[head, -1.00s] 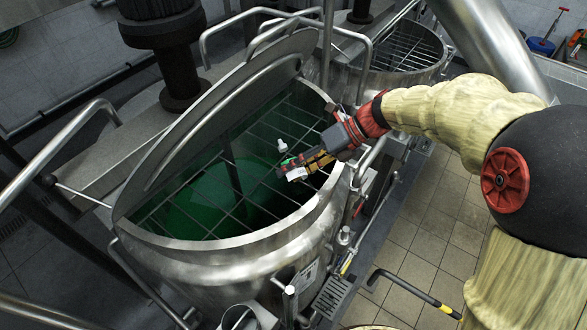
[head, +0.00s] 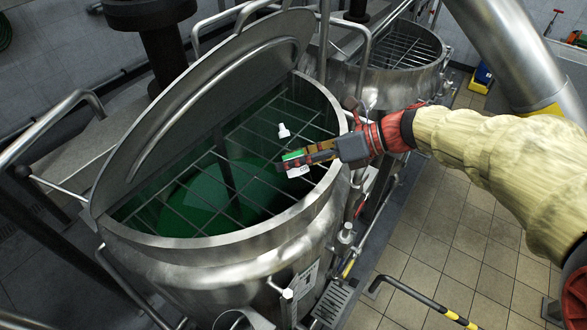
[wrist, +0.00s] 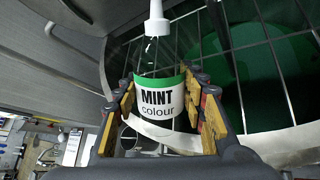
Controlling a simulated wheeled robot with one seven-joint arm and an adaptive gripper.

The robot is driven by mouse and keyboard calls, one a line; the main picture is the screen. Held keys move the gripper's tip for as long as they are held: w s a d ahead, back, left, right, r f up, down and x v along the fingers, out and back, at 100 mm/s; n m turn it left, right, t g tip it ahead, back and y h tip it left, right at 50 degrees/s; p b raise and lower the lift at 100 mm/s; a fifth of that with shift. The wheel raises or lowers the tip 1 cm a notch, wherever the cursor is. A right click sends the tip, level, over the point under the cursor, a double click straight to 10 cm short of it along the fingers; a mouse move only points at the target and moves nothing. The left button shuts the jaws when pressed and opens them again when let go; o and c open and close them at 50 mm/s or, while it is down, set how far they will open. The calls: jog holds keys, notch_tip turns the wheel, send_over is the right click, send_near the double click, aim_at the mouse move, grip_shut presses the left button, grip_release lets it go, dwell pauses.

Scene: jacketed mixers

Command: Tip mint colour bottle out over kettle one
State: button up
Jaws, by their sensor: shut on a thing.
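My gripper (head: 293,163) is shut on the mint colour bottle, whose white and green label (head: 297,170) shows between the fingers. In the wrist view the bottle (wrist: 158,98) has a clear body, a label reading "MINT colour" and a white nozzle cap (wrist: 157,20). The fingers (wrist: 163,100) hold it from both sides around the label. In the head view the bottle looks roughly upright, nozzle up, above the grid of the front kettle (head: 225,262). That kettle is open, with green contents under its bars. No number is readable on it.
The kettle's raised lid (head: 190,110) stands at the left of its mouth. A second kettle with a grid (head: 400,75) is behind at the right. Rails and pipes surround the kettles. Tiled floor (head: 425,245) is open at the right, with a black and yellow bar (head: 425,306).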

aim_at(291, 147)
jog(key=shift+d+f+b, duration=0.1)
jog(key=shift+f+b, duration=0.1)
jog(key=shift+b, duration=0.25)
jog(key=b, duration=0.2)
jog(key=shift+s+d+r+n+t+y+b, duration=0.1)
jog(key=shift+s+r+n+t+y+b, duration=0.1)
jog(key=shift+n+t+y+b, duration=0.15)
jog(key=r+n+t+y+b, duration=0.1)
jog(key=y+b, duration=0.1)
jog(key=b, duration=0.3)
jog(key=r+n+t+y+b, duration=0.1)
jog(key=r+n+b, duration=0.1)
jog(key=b, duration=0.4)
jog(key=shift+w+n+y+b, duration=0.2)
jog(key=shift+n+y+b, duration=0.05)
jog(key=shift+y+b, duration=0.1)
jog(key=shift+a+r+n+t+y+b, duration=0.25)
jog(key=shift+r+n+y+b, duration=0.2)
jog(key=shift+b, duration=0.6)
jog(key=shift+r, duration=0.15)
jog(key=shift+d, duration=0.1)
